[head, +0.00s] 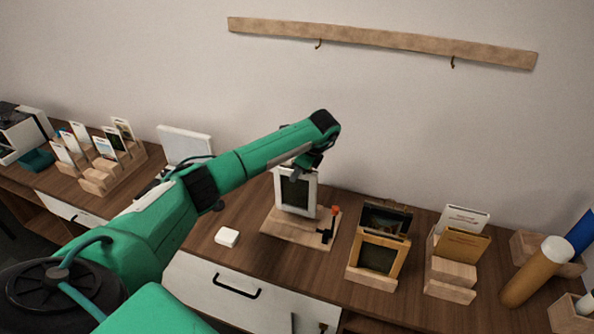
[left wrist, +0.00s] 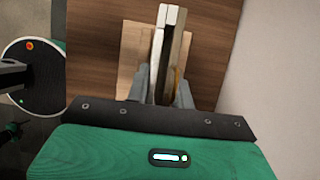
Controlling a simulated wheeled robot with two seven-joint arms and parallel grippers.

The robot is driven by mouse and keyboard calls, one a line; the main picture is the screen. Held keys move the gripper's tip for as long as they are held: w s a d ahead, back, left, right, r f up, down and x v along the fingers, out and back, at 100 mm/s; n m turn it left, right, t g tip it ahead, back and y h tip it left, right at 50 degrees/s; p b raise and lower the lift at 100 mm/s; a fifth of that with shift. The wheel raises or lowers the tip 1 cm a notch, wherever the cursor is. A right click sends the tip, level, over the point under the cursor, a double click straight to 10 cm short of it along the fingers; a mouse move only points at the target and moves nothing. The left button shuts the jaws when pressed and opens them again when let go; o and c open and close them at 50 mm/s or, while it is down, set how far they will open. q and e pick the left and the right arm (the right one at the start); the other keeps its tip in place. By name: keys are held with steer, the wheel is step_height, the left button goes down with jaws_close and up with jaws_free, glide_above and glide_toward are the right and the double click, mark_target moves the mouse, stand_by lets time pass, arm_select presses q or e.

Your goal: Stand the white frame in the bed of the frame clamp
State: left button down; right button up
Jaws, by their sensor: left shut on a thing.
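The white frame (head: 296,193) has a dark picture area and is upright over the wooden frame clamp (head: 290,234). My left gripper (head: 308,165) is shut on the frame's top edge. In the left wrist view, the frame (left wrist: 161,48) shows edge-on between the fingers of my left gripper (left wrist: 167,92), with the clamp's pale wood (left wrist: 130,62) below. The clamp has a dark lever with an orange tip (head: 336,211) at its right side. I cannot tell whether the frame's lower edge touches the clamp bed. My right gripper is not in view.
A small white block (head: 227,237) lies left of the clamp. A wooden rack with dark frames (head: 377,261) stands close on the right, then a card holder (head: 450,278) and a cardboard tube (head: 537,271). Card stands (head: 97,180) are at the left. A hook rail (head: 380,41) is on the wall.

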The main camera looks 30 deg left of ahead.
arm_select(q)
steer(key=shift+d+f+b, duration=0.1)
steer(key=shift+f+b, duration=0.8)
steer(key=shift+f, duration=0.6)
steer(key=c, duration=1.1)
jaws_free()
step_height(320, 180, up, 9)
steer(key=p, duration=0.5)
glide_above(298, 179)
steer(key=w, duration=0.1)
steer(key=shift+a, duration=0.4)
